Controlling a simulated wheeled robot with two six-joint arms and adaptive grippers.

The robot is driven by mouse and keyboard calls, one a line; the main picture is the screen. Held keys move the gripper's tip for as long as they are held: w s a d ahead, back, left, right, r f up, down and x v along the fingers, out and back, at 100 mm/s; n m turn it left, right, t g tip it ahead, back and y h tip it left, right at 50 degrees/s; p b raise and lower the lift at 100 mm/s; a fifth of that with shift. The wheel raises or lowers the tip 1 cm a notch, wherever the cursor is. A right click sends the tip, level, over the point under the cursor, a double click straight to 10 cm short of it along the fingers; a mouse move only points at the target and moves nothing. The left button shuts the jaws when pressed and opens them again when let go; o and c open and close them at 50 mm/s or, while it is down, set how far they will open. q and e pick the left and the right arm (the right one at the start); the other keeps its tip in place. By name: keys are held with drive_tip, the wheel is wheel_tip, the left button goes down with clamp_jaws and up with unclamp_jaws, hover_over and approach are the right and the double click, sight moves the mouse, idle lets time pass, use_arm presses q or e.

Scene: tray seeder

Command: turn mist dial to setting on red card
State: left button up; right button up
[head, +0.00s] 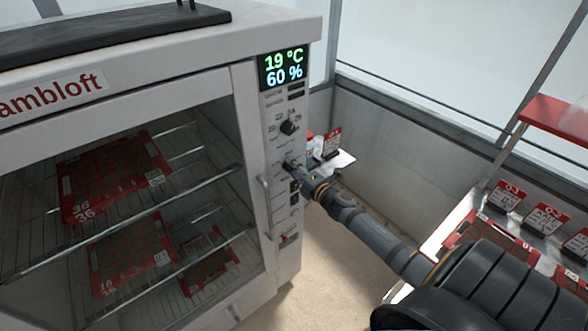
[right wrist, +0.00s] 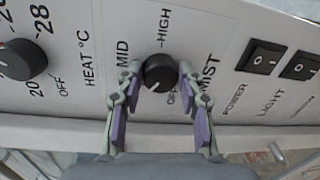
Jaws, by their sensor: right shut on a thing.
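The mist dial (right wrist: 160,70) is a round black knob on the cabinet's grey control strip, with OFF, MID and HIGH printed around it. My right gripper (right wrist: 157,80) is shut on the mist dial, one purple-padded finger on each side of it. In the head view my right gripper (head: 292,168) reaches the strip and mostly hides the dial. A pale mark shows at the dial's lower edge, near OFF; its exact setting is hard to tell. A red and white card (head: 332,141) stands just behind the gripper, its text too small to read. My left gripper is not in view.
The heat dial (right wrist: 22,60) sits left of the mist dial, and the power switch (right wrist: 265,57) to its right. The display (head: 284,68) reads 19 °C and 60 %. A door handle (head: 265,205) sticks out nearby. Several red-topped cards (head: 503,196) stand at the right.

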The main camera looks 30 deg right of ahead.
drive_tip(key=o, duration=1.2)
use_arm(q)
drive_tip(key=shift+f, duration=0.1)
